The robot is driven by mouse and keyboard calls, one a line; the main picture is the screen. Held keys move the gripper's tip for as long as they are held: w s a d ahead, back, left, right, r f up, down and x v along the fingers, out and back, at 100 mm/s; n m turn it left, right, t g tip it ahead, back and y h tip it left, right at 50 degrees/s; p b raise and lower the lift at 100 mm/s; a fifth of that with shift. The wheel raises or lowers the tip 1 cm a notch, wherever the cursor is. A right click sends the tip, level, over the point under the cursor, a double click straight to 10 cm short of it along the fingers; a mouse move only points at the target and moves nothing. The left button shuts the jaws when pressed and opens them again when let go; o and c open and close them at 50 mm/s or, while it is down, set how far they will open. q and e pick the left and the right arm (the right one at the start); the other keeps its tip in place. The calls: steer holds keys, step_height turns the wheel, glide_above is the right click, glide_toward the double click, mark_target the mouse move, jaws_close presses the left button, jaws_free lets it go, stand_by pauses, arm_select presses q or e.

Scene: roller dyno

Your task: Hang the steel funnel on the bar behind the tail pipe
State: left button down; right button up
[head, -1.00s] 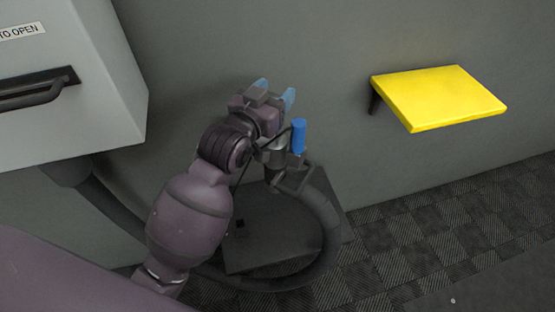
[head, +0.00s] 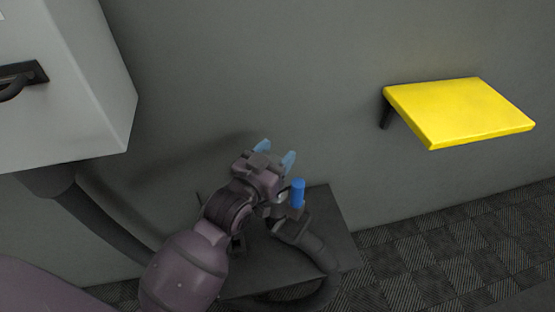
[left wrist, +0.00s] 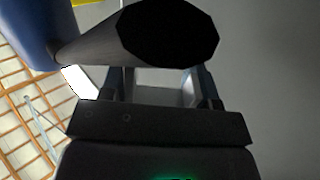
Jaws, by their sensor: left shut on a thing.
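My left gripper (head: 276,154) is in the middle of the head view, its pale blue fingertips pointing up and away near the grey wall. It is shut on the steel funnel (head: 281,196), which is mostly hidden by the gripper and wrist. A blue cylinder (head: 298,193) stands on the funnel's right side, and a dark hose (head: 310,246) runs down from it. In the left wrist view the funnel's dark round end (left wrist: 170,32) fills the top, with the blue cylinder (left wrist: 28,32) at left. The tail pipe, the bar and my right gripper are not in view.
A yellow shelf (head: 460,112) sticks out of the wall at right. A white cabinet (head: 65,100) with a dark handle hangs at upper left, with a thick dark hose (head: 105,210) below. A dark flat plate (head: 335,225) lies below the gripper. Wall between gripper and shelf is clear.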

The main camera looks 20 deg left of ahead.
arm_select(q)
steer(key=shift+f, duration=0.9)
steer(key=shift+c, duration=1.8)
jaws_free()
steer(key=shift+f, duration=0.2)
